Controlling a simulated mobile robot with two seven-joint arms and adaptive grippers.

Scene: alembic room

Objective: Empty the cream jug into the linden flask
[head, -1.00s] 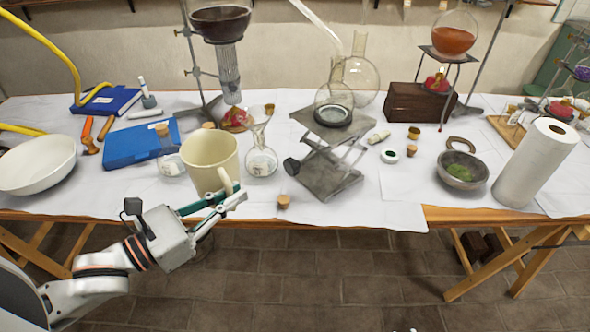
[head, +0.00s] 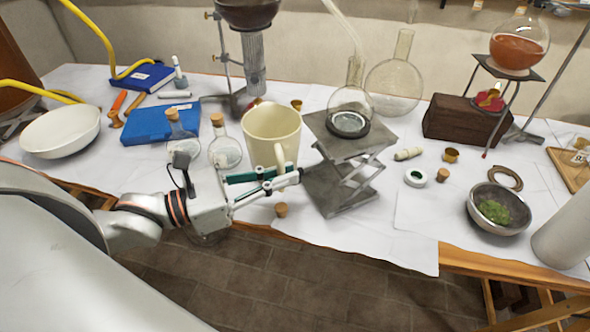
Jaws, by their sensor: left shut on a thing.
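The cream jug (head: 268,128) is in the middle of the head view, roughly upright with its handle towards me. My left gripper (head: 288,180) is shut on its handle side, low on the jug. Its base is partly hidden by the gripper, so I cannot tell if it touches the table. I cannot tell which flask is the linden one. Two corked flasks (head: 225,151) stand left of the jug. One round flask (head: 349,103) stands on the lab jack, and a large clear flask (head: 394,86) is behind it. My right gripper is not in view.
The lab jack (head: 345,147) stands close to the right of the jug. A loose cork (head: 281,210) lies near the table's front edge. A blue book (head: 160,123) and a white bowl (head: 61,132) are left. A mortar-like bowl (head: 498,208) is right.

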